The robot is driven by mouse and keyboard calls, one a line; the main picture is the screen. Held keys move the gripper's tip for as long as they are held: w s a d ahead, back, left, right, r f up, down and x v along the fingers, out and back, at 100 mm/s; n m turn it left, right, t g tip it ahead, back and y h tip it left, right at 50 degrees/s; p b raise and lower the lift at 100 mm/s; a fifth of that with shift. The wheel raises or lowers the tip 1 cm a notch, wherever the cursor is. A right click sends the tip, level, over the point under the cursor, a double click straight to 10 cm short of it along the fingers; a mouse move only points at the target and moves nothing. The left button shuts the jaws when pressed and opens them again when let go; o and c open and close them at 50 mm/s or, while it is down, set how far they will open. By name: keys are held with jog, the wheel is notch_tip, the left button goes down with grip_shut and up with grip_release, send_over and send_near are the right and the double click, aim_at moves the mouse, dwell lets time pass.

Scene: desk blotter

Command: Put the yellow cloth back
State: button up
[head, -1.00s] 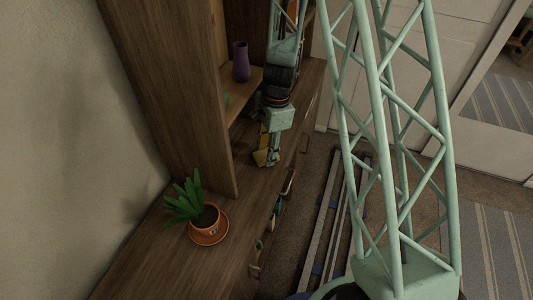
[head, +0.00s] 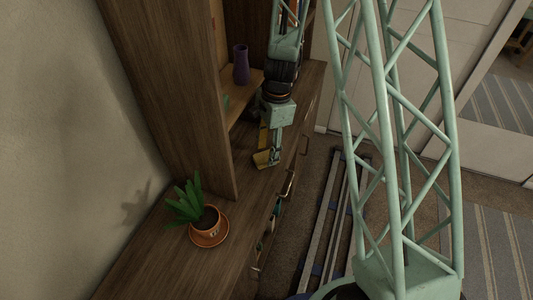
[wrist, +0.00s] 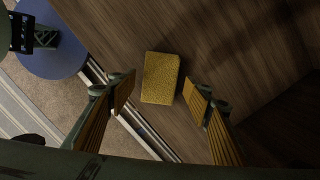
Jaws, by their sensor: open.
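The yellow cloth (wrist: 160,78) is a small, textured, block-like rectangle lying flat on the brown wooden surface in the wrist view. My gripper (wrist: 159,82) has its two orange-yellow padded fingers spread, one on each side of the cloth in the picture. Bare wood shows between the cloth and each fingertip, and the fingers hold nothing. In the head view my gripper (head: 268,152) points down low over the wooden top beside the shelf unit. Yellow shows at its fingers there, and I cannot tell cloth from finger pad in that view.
A potted plant on an orange saucer (head: 209,238) stands on the near part of the wooden top (head: 150,270). A purple vase (head: 241,64) stands on a shelf behind a tall wooden side panel (head: 175,90). The top's right edge drops to the floor and rails.

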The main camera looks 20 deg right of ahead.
notch_tip(320, 180, up, 10)
jog(key=d+p, duration=0.1)
jog(key=p, duration=0.1)
jog(key=shift+f, duration=0.2)
jog(key=shift+d, duration=0.1)
dwell(0.6)
jog(key=s+a+r+n+t, duration=0.1)
jog(key=s+r+n, duration=0.45)
jog(key=r, duration=0.75)
jog(key=s+a+r+n+t, duration=0.1)
jog(key=s+r+n, duration=0.2)
jog(key=s+r, duration=0.8)
jog(key=s+r+n+t, duration=0.1)
jog(key=s+r+n, duration=0.3)
jog(key=s, duration=0.6)
jog(key=s+r+n+t+h, duration=0.1)
jog(key=s+r+n, duration=0.3)
jog(key=s+r, duration=0.3)
jog(key=s, duration=0.2)
jog(key=shift+s+d, duration=0.3)
jog(key=shift+s, duration=0.1)
